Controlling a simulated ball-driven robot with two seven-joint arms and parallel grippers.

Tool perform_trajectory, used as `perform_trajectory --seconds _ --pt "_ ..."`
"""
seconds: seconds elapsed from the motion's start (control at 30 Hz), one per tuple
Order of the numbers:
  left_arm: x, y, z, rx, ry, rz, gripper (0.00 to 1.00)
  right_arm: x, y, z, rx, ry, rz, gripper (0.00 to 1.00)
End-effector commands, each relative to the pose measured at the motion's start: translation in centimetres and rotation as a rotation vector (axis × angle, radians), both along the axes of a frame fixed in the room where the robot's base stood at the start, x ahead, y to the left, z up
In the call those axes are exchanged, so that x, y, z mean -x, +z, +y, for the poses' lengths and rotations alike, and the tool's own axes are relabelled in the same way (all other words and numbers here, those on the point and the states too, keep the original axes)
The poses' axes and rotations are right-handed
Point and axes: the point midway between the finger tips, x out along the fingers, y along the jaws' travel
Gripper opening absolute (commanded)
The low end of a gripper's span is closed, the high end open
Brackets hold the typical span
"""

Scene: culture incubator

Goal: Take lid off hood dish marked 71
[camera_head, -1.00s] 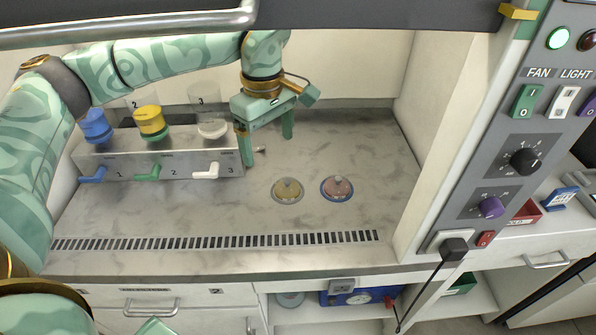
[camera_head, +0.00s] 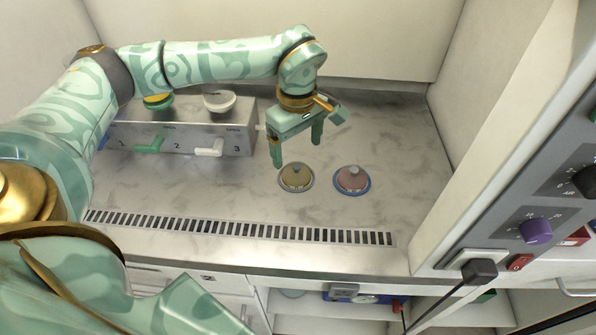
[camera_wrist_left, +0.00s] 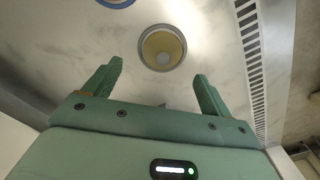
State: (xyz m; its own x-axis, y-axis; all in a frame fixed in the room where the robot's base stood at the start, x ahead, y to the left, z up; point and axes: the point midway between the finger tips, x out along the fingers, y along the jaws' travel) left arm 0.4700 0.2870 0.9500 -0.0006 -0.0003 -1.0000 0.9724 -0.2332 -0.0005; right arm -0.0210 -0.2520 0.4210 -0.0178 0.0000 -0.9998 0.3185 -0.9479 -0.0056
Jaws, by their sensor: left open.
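Two small lidded dishes sit on the marbled hood floor. The left one is a yellow dish (camera_head: 296,177) with a knobbed lid; it also shows in the left wrist view (camera_wrist_left: 162,47), between and beyond the fingertips. The right one is a pink dish (camera_head: 352,180) with a blue rim; part of a blue rim (camera_wrist_left: 116,2) shows at the top of the wrist view. No number can be read on either. My left gripper (camera_head: 297,153) is open and empty, above and just behind the yellow dish, apart from it. My right gripper is not in view.
A metal block with numbered taps (camera_head: 185,130) stands at the left back of the hood. A slotted vent (camera_head: 240,229) runs along the front edge. The side wall and control panel (camera_head: 540,215) are at the right. Floor right of the dishes is clear.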

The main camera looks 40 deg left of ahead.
Motion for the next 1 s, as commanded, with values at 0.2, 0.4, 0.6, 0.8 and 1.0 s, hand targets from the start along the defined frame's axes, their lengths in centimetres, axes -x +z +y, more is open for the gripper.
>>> perform_trajectory --seconds 0.2,0.4,0.6,0.8,1.0 --pt "0.2 -3.0 0.4 0.0 0.0 0.004 0.84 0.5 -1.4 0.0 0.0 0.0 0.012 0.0" --pt "0.3 -5.3 0.4 0.0 0.0 0.001 0.84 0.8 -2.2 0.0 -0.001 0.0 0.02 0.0" --pt "0.2 -5.1 0.5 -0.001 0.0 -0.002 0.78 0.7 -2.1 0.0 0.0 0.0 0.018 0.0" --pt "0.2 -5.1 0.4 0.0 0.0 -0.001 0.36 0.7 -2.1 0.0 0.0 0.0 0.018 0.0" --pt "0.2 -5.1 0.4 0.0 0.0 -0.001 0.36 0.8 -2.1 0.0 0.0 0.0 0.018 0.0"
